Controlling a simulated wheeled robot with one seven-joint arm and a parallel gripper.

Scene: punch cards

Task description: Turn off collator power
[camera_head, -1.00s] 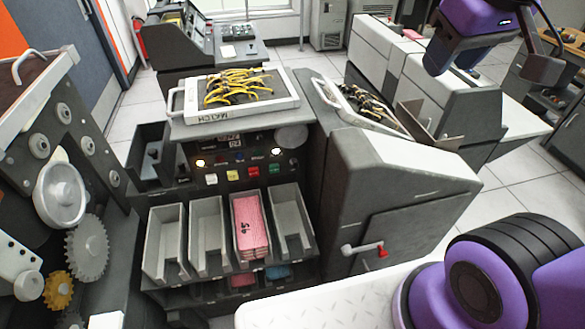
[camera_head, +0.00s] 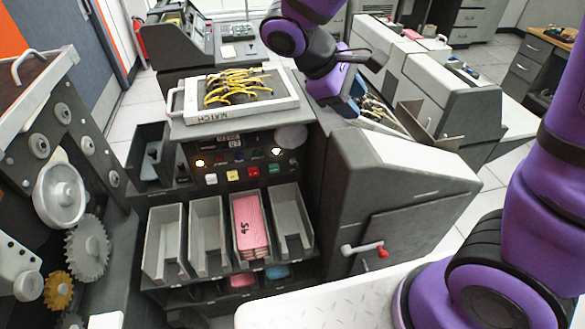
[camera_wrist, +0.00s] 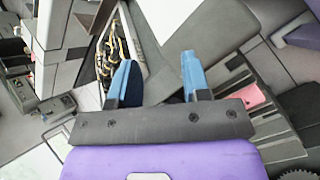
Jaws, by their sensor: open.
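The collator (camera_head: 345,180) is a dark grey and white machine in the middle of the head view. Its front control panel (camera_head: 235,172) has small lit lamps, a white, a yellow, a red and a green button, and a few small coloured parts above them. I cannot tell which control is the power switch. My gripper (camera_head: 345,108) is above the collator's right side, right of the panel and higher than it. In the wrist view its two blue fingers (camera_wrist: 158,75) are apart with nothing between them.
A wire-filled plugboard (camera_head: 240,90) lies on top of the collator, with a second one (camera_head: 380,112) to its right. Card bins (camera_head: 205,232) jut out below the panel, one holding pink cards (camera_head: 250,225). A machine with gears (camera_head: 90,245) stands at the left. A red-tipped crank (camera_head: 365,250) sticks out at lower right.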

